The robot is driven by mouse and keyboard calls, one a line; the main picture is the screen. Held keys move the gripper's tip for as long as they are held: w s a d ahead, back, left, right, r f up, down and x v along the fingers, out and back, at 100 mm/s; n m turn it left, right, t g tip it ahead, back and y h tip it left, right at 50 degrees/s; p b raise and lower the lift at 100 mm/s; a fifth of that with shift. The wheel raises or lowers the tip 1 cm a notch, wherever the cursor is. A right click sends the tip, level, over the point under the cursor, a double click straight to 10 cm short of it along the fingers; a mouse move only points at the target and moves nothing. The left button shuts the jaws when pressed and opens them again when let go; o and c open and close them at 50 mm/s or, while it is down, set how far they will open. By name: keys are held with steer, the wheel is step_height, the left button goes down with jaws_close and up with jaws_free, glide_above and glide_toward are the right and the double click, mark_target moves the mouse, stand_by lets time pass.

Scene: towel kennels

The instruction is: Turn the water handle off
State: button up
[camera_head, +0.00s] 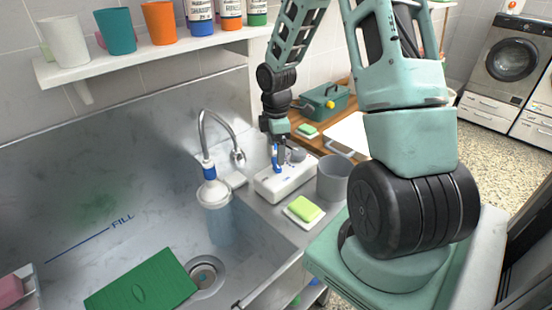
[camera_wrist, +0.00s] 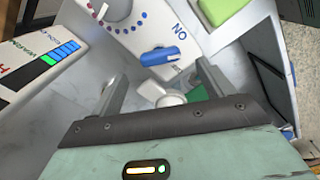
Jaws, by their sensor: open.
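The water control is a white box (camera_head: 287,178) on the counter to the right of the sink. A blue handle (camera_head: 275,158) stands on it; in the wrist view the handle (camera_wrist: 160,56) lies on the white face near blue "ON" lettering, which appears upside down. A ring of coloured dots runs beside it. My gripper (camera_head: 280,148) is just above the box, close to the handle. In the wrist view my gripper (camera_wrist: 157,88) is open, its two fingers spread and the handle beyond the gap between them. I cannot tell whether they touch it.
A grey cup (camera_head: 334,178) and a green sponge (camera_head: 304,208) sit close on the right. A shelf (camera_head: 150,55) with cups and bottles hangs above.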

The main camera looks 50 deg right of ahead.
mark_target(276, 167)
steer(key=shift+f, duration=2.6)
steer(key=c, duration=1)
